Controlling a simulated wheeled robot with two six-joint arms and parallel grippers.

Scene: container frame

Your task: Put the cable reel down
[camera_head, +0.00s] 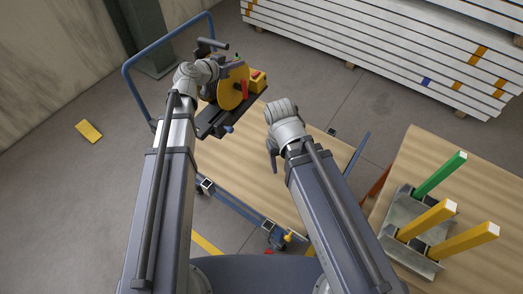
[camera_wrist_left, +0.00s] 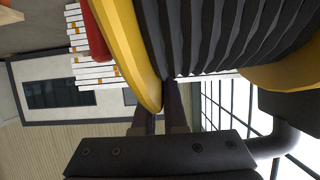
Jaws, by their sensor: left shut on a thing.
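The cable reel (camera_head: 233,88) has yellow side discs, dark wound cable and a red part. It shows in the head view at the end of my left arm, over the far left part of a wooden-decked cart (camera_head: 255,185). In the left wrist view the reel (camera_wrist_left: 215,35) fills the top, with ribbed black cable between yellow discs. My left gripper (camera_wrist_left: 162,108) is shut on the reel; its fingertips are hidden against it. I cannot tell whether the reel touches the deck. My right gripper (camera_head: 273,150) hangs over the deck, apart from the reel, its fingers mostly hidden.
The cart has a blue tube handle (camera_head: 160,42). A wooden table (camera_head: 480,190) at right bears a metal rack (camera_head: 402,206) with green and yellow posts. Stacked white beams (camera_head: 390,50) lie behind. A yellow block (camera_head: 88,131) lies on the floor. The deck's middle is clear.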

